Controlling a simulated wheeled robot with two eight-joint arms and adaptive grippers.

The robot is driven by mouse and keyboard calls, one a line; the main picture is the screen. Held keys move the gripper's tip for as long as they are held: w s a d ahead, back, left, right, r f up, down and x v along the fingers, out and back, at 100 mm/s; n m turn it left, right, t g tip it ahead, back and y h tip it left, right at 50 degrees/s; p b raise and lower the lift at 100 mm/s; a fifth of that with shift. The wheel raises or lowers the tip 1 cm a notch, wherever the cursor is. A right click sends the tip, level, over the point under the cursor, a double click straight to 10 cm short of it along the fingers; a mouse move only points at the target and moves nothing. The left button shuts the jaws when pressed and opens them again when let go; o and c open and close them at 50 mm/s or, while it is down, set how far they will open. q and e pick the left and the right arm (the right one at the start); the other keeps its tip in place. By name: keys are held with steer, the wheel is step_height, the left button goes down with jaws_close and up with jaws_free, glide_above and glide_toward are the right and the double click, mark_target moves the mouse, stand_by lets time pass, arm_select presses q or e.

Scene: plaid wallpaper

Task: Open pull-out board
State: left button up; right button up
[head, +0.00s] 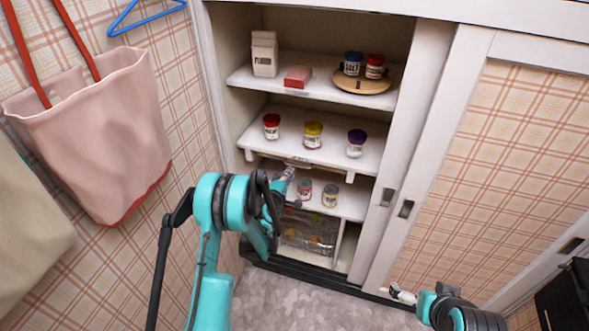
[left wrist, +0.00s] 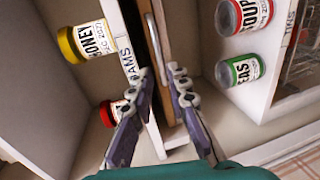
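The pull-out board sits under the cabinet's middle shelf; its front edge shows in the head view (head: 298,163) at the shelf's underside. In the left wrist view, which is turned sideways, the board (left wrist: 154,42) is a narrow strip with a brown wooden face, beside the shelf edge with a label ending in "AMS". My left gripper (head: 289,182) is in front of it. In the left wrist view its fingertips (left wrist: 160,73) are apart, one on each side of the board's front; contact is unclear. My right gripper (head: 402,294) is low near the sliding door, its fingers too small to read.
The middle shelf (head: 290,143) bears a red-lidded jar (head: 271,126), a yellow-lidded honey jar (head: 313,134) and a purple-lidded jar (head: 356,143). Cans (head: 330,195) stand below. A sliding door (head: 480,170) covers the right side; a pink bag (head: 95,135) hangs left.

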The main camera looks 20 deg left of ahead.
arm_select(q)
steer(key=b+x, duration=0.1)
steer(key=x, duration=0.5)
steer(key=shift+b, duration=0.3)
jaws_close()
